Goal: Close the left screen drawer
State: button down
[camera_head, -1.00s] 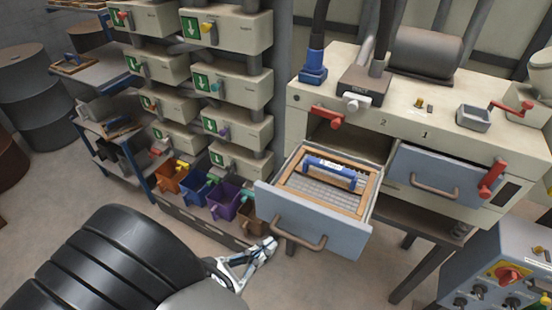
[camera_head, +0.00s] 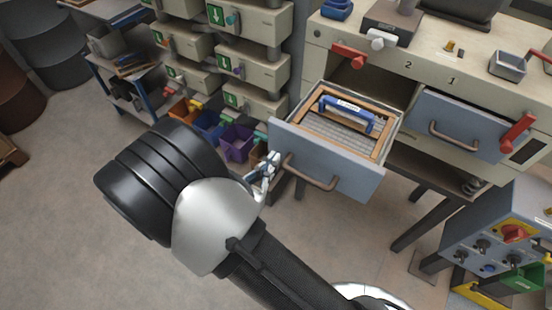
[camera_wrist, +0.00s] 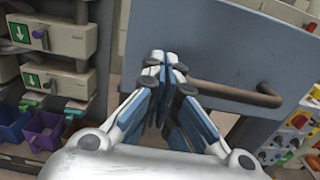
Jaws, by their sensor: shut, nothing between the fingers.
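The left screen drawer (camera_head: 345,178) is pulled out of the cream cabinet, with a blue-grey front and a brown bar handle (camera_head: 311,172). A wooden-framed screen (camera_head: 345,137) with a blue-handled bar lies in it. My gripper (camera_head: 271,160) is shut and empty at the left part of the drawer front, left of the handle. In the wrist view the shut fingertips (camera_wrist: 165,62) show against the drawer front (camera_wrist: 215,50), beside the left end of the handle (camera_wrist: 235,93). I cannot tell whether they touch the front.
The right drawer (camera_head: 455,127) with its red lever is closed. Coloured bins (camera_head: 236,143) and cream boxes stand behind left. A control box (camera_head: 500,225) with knobs stands at lower right. The floor (camera_head: 60,210) at left is clear.

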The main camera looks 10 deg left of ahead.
jog(key=shift+x, duration=1.2)
